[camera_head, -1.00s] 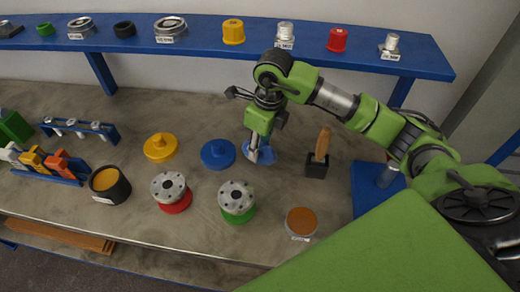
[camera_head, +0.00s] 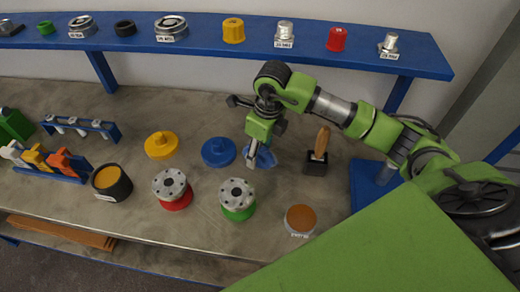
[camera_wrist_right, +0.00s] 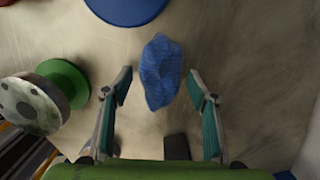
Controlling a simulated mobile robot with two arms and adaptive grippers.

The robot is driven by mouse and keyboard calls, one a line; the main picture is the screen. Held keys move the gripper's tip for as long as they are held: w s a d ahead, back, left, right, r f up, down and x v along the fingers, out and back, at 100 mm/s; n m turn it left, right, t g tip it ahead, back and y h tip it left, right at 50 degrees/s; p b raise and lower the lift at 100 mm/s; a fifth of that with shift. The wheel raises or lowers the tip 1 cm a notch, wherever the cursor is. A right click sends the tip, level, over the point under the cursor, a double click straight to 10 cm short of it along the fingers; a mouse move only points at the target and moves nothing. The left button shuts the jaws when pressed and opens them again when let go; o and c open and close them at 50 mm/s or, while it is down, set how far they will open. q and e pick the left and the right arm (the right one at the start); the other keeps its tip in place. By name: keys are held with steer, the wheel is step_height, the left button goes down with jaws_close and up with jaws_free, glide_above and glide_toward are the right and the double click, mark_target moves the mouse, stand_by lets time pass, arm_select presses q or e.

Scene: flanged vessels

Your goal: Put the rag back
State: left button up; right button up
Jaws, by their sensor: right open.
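The rag is a crumpled blue cloth (camera_head: 265,158) on the grey bench, just right of the blue flanged lid (camera_head: 218,152). It also shows in the right wrist view as a blue rag (camera_wrist_right: 162,72). My right gripper (camera_head: 259,155) points down over the rag. In the right wrist view its two fingers (camera_wrist_right: 160,84) are spread, with the rag between and beyond their tips and a gap on each side. The gripper is open and empty. Part of the rag is hidden by a finger in the head view. My left gripper is not in view.
A black holder with a wooden-handled tool (camera_head: 316,165) stands right of the rag. Flanged vessels on red (camera_head: 174,200) and green (camera_head: 238,208) bases stand in front. A yellow lid (camera_head: 161,145) lies left. A blue shelf (camera_head: 200,38) with several parts runs behind.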

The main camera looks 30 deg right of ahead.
mark_target(265, 155)
steer(key=shift+r, duration=0.6)
step_height(265, 155, up, 11)
steer(key=s+b, duration=0.1)
steer(key=b, duration=0.1)
steer(key=shift+s+d, duration=0.15)
steer(key=shift+d, duration=0.25)
